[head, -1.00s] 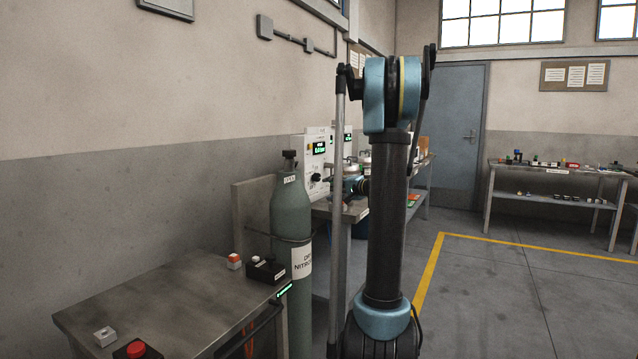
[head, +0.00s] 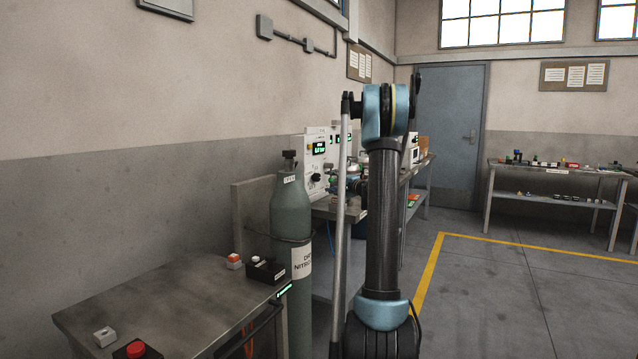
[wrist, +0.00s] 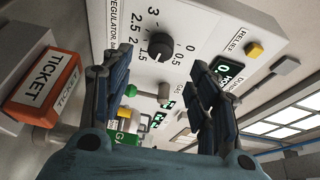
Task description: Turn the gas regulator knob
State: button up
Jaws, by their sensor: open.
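The regulator knob is a round black dial knob (wrist: 161,48) on a white panel (wrist: 200,28), ringed by a printed scale from 0 to 3. My gripper (wrist: 160,64) is open, with its two dark fingers to the left and right of the knob in the wrist view. Nothing is between the fingers, and I cannot tell how far the tips are from the panel. In the head view the same knob (head: 315,178) is small on the panel's face, below a green display. There my gripper is partly hidden behind my own arm.
An orange ticket box (wrist: 46,94) is left of the fingers. A yellow relief button (wrist: 254,49), a green display (wrist: 231,70) and a green-ended valve handle (wrist: 131,90) are near the knob. A tall gas cylinder (head: 291,225) stands beside the bench.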

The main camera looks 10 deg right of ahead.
aim_at(318, 178)
jog(key=x, duration=0.9)
jog(key=shift+w+a, duration=0.1)
jog(key=shift+w, duration=0.05)
jog(key=shift+c, duration=0.5)
jog(key=c, duration=1)
